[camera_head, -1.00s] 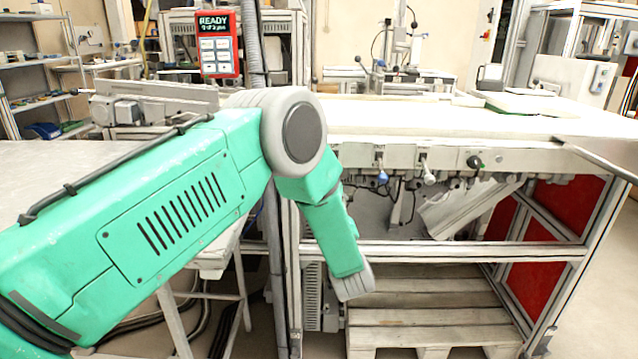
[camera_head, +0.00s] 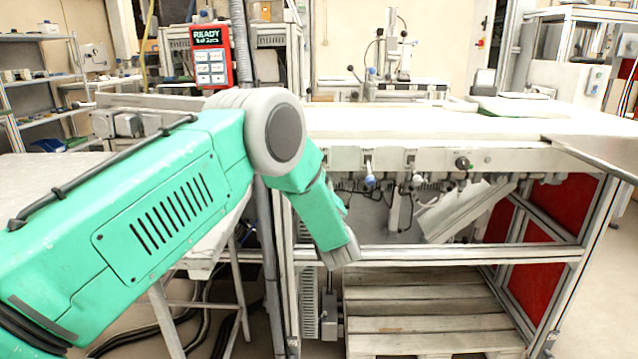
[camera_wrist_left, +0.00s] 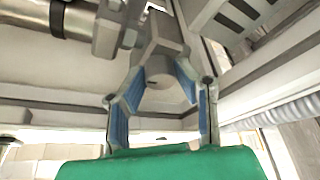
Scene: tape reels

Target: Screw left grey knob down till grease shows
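A grey knob (camera_wrist_left: 160,62) with a blunt round end shows in the left wrist view, under the machine. The fingers and the knob cannot be made out there. My right gripper is not in view.
The machine table (camera_head: 420,118) has blue, white and black knobs along its front edge. A red READY panel (camera_head: 211,55) hangs on a post at the left. Pallets (camera_head: 420,300) lie beneath. A metal bar (camera_wrist_left: 75,18) and a lighter frame beam crowd the left wrist view.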

